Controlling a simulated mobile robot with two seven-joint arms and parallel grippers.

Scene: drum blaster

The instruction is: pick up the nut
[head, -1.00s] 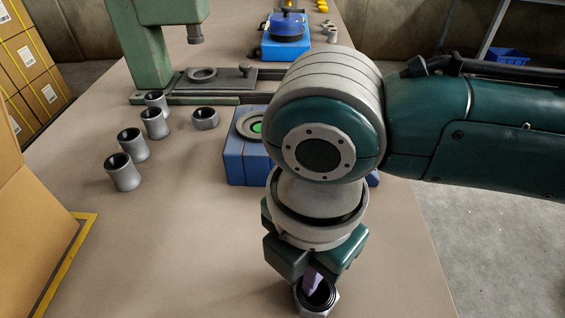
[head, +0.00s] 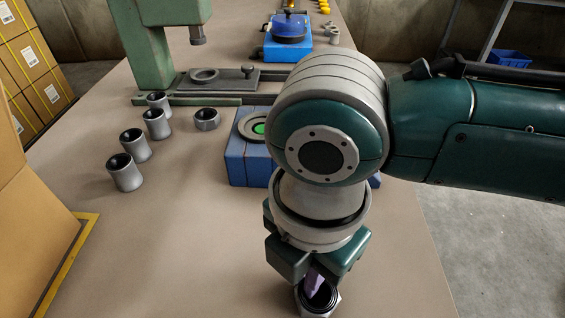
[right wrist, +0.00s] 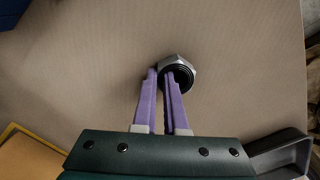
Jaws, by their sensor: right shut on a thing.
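A grey metal nut (head: 331,306) with a dark threaded hole is at the bottom edge of the head view, partly cut off. It also shows in the right wrist view (right wrist: 188,67). My right gripper (head: 314,278) points down at it and is shut on its wall. In the right wrist view the purple fingers (right wrist: 162,76) pinch the nut's left side, one at the hole and one outside. I cannot tell whether the nut touches the table. My left gripper is not in view.
Another nut (head: 207,119) and several grey sleeves (head: 126,173) stand on the table (head: 210,250) at the left. A blue block fixture (head: 240,160) is behind my right arm. A green press (head: 150,50) stands farther back. A cardboard box (head: 30,210) is at left.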

